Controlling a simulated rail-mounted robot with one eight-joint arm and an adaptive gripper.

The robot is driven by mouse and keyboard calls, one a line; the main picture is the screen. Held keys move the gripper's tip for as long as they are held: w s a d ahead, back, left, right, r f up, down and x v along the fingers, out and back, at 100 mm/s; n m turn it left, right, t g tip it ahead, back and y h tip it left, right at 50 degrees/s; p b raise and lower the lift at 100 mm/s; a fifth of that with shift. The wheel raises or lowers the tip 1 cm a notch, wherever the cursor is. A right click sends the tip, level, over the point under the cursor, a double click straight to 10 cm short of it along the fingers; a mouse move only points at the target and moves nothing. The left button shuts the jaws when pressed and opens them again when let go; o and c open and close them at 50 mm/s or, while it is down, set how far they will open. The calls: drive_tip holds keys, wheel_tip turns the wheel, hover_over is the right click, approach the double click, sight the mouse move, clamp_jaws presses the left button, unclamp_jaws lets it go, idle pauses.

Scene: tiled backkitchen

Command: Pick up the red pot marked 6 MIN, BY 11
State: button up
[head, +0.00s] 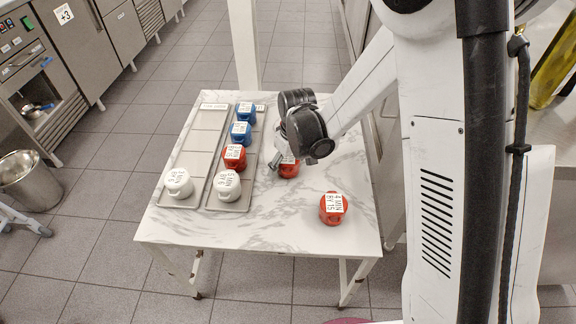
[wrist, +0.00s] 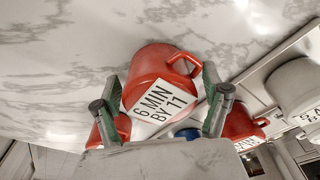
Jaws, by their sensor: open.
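The red pot marked 6 MIN, BY 11 (wrist: 150,68) shows in the wrist view with its label facing me and its loop handle at the upper right. It stands on the marble table, between the two spread fingers of my gripper (wrist: 161,88). The gripper is open, and I see no clear contact with the pot. In the head view my gripper (head: 294,159) is over a red pot (head: 289,171) right of the trays, which it partly hides.
Another red pot, marked 4 MIN, BY 15 (head: 333,209), stands nearer the table's front right. Two grey trays (head: 194,146) (head: 213,207) on the left hold white, red and blue pots. The table's front middle is clear. A metal bin (head: 28,181) stands on the floor.

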drive_tip(key=shift+r, duration=0.1)
drive_tip(key=c, duration=1.5)
drive_tip(key=shift+c, duration=0.2)
